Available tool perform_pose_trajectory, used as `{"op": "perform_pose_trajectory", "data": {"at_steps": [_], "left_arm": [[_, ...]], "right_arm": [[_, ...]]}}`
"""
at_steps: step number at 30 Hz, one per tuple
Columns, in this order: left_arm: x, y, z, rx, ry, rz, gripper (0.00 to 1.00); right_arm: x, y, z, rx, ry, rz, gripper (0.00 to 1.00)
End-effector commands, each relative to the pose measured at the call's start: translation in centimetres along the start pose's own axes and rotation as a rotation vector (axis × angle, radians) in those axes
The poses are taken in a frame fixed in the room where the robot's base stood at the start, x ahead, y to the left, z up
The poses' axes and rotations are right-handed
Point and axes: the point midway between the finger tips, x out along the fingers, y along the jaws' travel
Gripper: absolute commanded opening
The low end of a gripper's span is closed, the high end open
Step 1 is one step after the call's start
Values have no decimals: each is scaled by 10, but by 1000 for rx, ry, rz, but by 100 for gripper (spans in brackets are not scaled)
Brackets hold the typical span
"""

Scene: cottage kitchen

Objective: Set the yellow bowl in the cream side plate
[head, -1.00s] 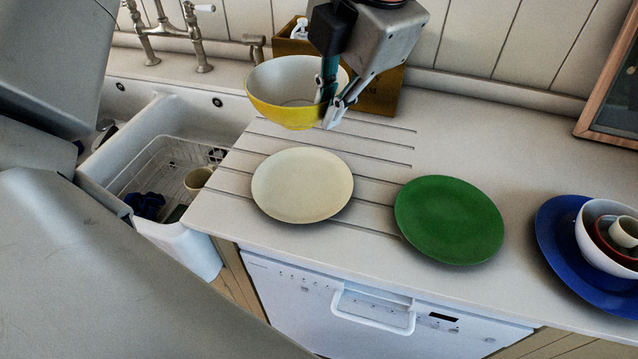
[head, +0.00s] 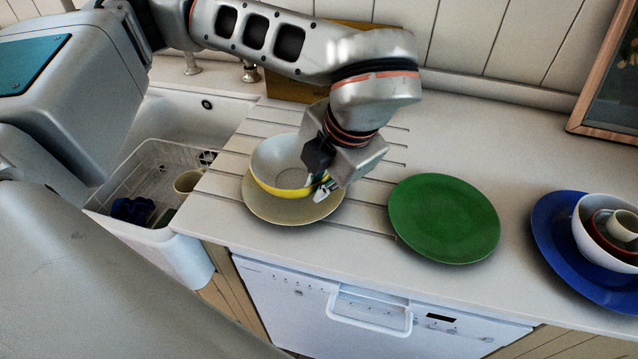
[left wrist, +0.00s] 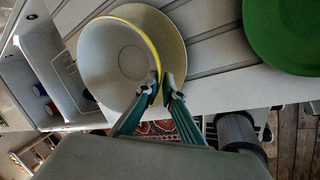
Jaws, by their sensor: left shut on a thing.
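The yellow bowl (head: 276,168), pale inside, is over the cream side plate (head: 292,213) on the ribbed drainer. My left gripper (head: 322,186) is shut on the bowl's right rim. The left wrist view shows the fingertips (left wrist: 161,92) pinching the rim of the bowl (left wrist: 113,56), with the plate (left wrist: 178,50) showing around its right side. The bowl looks nearly level and low over the plate. I cannot tell whether its base touches the plate. The bowl hides the plate's middle. My right gripper is in neither view.
A green plate (head: 444,220) lies right of the cream plate. A blue plate (head: 566,262) with stacked bowls and a cup (head: 622,224) is at the far right. The sink with a wire rack (head: 150,165) and a cup (head: 187,182) is at left. The counter behind the green plate is clear.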

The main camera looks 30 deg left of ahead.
Motion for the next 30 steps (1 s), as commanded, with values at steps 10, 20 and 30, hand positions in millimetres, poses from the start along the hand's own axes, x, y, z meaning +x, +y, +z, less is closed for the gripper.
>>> {"op": "perform_pose_trajectory", "data": {"at_steps": [10, 20, 30], "left_arm": [[3, -1, 0, 0, -2, 0, 0], [6, -2, 0, 0, -2, 0, 24], [0, 0, 0, -1, -3, 0, 24]], "right_arm": [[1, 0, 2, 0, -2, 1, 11], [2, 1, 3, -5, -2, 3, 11], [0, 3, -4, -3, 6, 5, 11]]}}
